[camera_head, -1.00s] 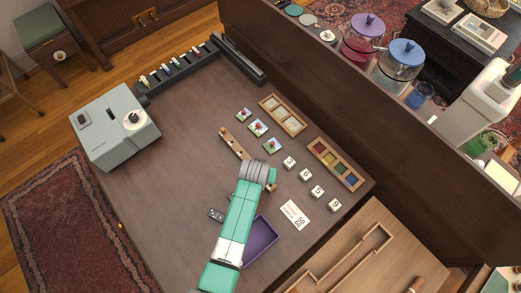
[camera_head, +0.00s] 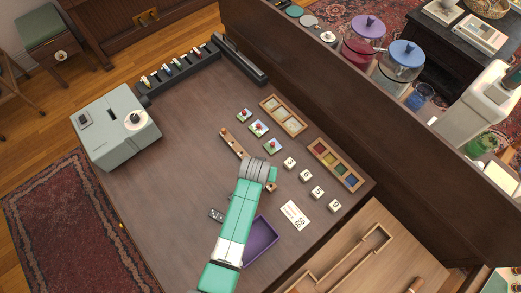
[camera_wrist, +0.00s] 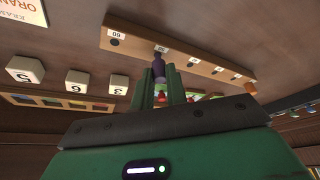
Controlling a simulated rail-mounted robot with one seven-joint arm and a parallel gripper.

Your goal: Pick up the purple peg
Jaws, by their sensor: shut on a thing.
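In the wrist view, the purple peg (camera_wrist: 158,66) stands between the two green fingers of my gripper (camera_wrist: 160,76), which is shut on it. The peg's far end meets or overlaps the light wooden strip (camera_wrist: 200,62) near a numbered label; I cannot tell whether it is still in a hole. The strip has several small holes, one of them by a label reading 60. In the head view, the wooden strip (camera_head: 233,143) runs under my arm's wrist, which hides the peg and the fingertips.
White number cubes (camera_head: 289,162), picture tiles (camera_head: 258,128) and a tray of coloured squares (camera_head: 335,165) lie right of the strip. A purple tray (camera_head: 262,241), a domino (camera_head: 216,215) and a printed card (camera_head: 295,214) are nearer. The table's left middle is clear.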

